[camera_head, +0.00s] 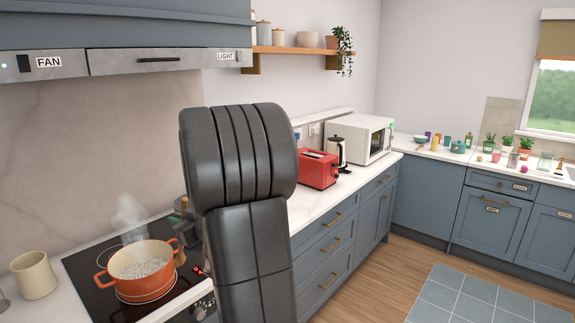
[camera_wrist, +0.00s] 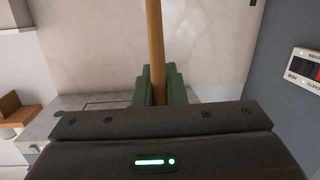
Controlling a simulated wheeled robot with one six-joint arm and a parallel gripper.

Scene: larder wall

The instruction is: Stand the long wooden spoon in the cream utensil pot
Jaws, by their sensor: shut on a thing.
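The cream utensil pot (camera_head: 33,277) stands upright on the counter at the far left of the head view, left of the hob. No tools show above its rim. In the wrist view the green fingers of my gripper (camera_wrist: 160,86) are shut on the handle of the long wooden spoon (camera_wrist: 154,38), which runs up out of the frame. The spoon's ends are out of that view.
An orange-red saucepan (camera_head: 142,270) steams on the black hob (camera_head: 85,268), between the cream pot and my arm. The hood (camera_head: 150,60) hangs above. A red toaster (camera_head: 317,170), kettle (camera_head: 336,150) and microwave (camera_head: 362,138) stand along the counter to the right.

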